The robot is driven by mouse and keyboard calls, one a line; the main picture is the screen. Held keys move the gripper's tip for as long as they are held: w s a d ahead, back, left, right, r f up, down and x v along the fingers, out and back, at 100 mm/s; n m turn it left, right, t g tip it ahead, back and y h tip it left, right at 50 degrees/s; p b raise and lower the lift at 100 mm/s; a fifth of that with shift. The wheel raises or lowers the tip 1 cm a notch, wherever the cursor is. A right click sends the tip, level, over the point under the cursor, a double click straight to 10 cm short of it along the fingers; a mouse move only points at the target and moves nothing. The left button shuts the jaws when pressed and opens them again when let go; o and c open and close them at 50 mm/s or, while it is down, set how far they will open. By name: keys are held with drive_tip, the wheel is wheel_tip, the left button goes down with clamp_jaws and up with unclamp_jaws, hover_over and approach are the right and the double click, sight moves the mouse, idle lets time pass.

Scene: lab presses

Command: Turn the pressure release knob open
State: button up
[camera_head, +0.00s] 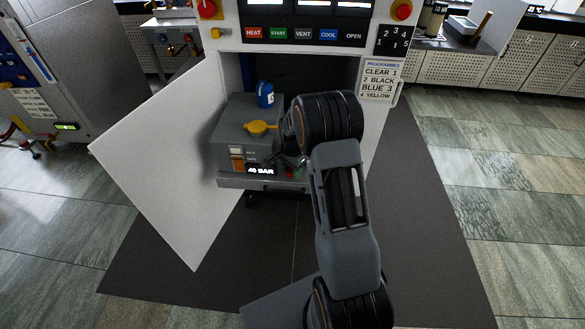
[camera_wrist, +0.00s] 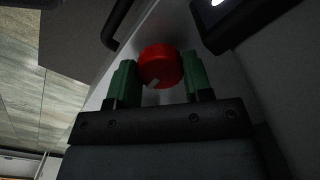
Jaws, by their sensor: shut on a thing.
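A round red knob (camera_wrist: 160,62) with a small pale mark on its lower edge is in the upper middle of the wrist view. My gripper (camera_wrist: 159,77) has its two green fingers on the left and right sides of it, shut on it. In the head view a bit of the red knob (camera_head: 290,173) shows low on the front of the grey press unit (camera_head: 222,140). My arm comes in from the right there and hides most of the gripper. The knob's turn angle is hard to read.
The unit has a yellow handle (camera_head: 261,127) and a blue-topped bottle (camera_head: 265,94) on top, and a "40 BAR" display (camera_head: 261,170) in front. A white door (camera_head: 165,165) stands open to the left. A white side panel (camera_head: 380,100) with a programme label is close to my arm.

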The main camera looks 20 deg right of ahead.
drive_tip(key=n+p, duration=0.1)
drive_tip(key=n, duration=0.3)
drive_tip(key=shift+s, duration=0.1)
drive_tip(key=n+p, duration=0.1)
drive_tip(key=n, duration=0.3)
drive_tip(key=shift+n, duration=0.4)
drive_tip(key=n+p, duration=0.1)
drive_tip(key=n, duration=0.3)
drive_tip(key=shift+n, duration=2)
drive_tip(key=shift+f, duration=0.1)
drive_tip(key=o, duration=0.9)
